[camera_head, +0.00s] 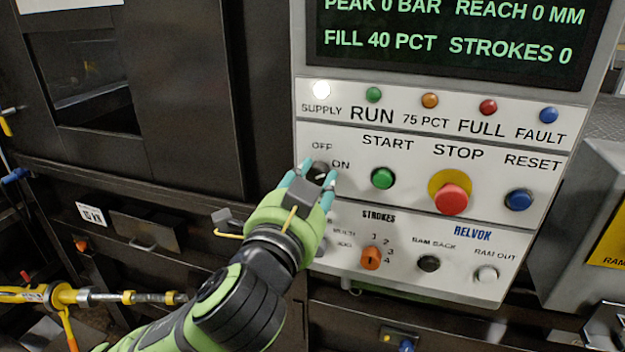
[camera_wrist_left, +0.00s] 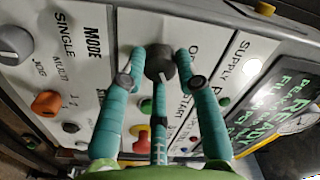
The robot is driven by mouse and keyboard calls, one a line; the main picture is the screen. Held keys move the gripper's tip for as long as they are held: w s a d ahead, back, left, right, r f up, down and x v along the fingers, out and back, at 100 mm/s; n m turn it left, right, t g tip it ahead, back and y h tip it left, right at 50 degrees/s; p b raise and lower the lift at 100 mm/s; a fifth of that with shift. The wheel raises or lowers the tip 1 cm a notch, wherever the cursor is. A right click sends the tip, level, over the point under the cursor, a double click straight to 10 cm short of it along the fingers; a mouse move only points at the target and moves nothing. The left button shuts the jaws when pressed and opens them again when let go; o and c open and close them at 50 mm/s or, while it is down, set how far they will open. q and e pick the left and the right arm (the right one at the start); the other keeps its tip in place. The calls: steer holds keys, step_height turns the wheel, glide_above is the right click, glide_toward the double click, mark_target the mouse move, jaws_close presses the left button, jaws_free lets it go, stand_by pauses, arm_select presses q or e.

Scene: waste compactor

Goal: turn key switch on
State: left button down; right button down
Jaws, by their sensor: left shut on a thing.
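The key switch (camera_head: 319,169) is a dark round knob between the OFF and ON labels on the white control panel. In the left wrist view the knob (camera_wrist_left: 160,64) has a small white mark at its lower edge; I cannot tell for sure which label it points at. My left gripper (camera_head: 318,178), green with teal fingers, is shut on the key switch, its fingertips around the knob. The fingers hide part of the switch and labels. My right gripper is not in view.
The green START button (camera_head: 382,178), red STOP button (camera_head: 451,198) and blue RESET button (camera_head: 518,201) are right of the switch. The orange strokes selector (camera_head: 371,257) is below. The SUPPLY lamp (camera_head: 321,89) glows white above. The display (camera_head: 450,40) is lit.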

arm_select(q)
steer(key=shift+r, duration=0.15)
steer(key=c, duration=0.9)
jaws_free()
